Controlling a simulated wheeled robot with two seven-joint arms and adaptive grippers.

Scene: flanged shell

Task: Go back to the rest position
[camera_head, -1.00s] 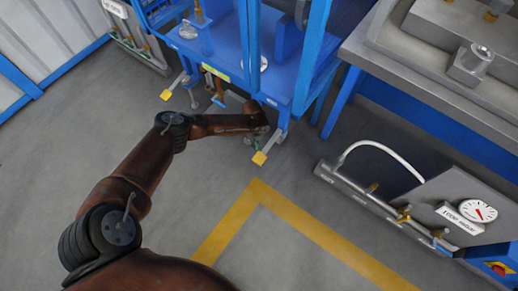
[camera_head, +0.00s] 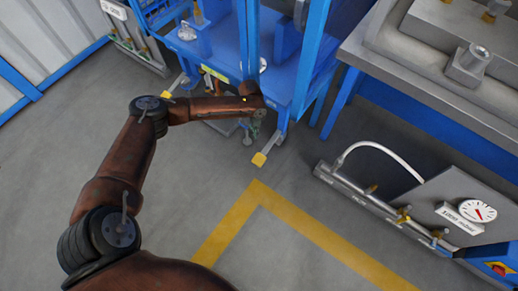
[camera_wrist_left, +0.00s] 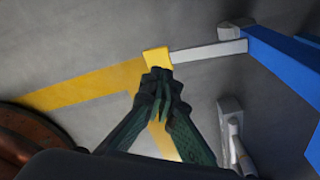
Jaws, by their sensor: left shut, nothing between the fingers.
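My left arm comes in from the left in the head view and reaches right toward the blue frame (camera_head: 285,85). My left gripper (camera_head: 256,132) hangs at the frame's lower front edge, small and partly hidden by my own wrist. In the left wrist view the dark green fingers of the left gripper (camera_wrist_left: 160,85) meet at their tips, shut, with nothing seen between them. Beyond the tips lies the yellow end (camera_wrist_left: 157,58) of a grey foot bar; the gap to it is hard to judge. My right gripper is in neither view.
Yellow foot ends (camera_head: 259,159) stick out from the blue frame. A grey bench (camera_head: 400,75) stands at the right, with a gauge panel (camera_head: 465,205) and white hose (camera_head: 380,146) below it. A yellow line (camera_head: 315,229) marks the grey floor, which is open in front.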

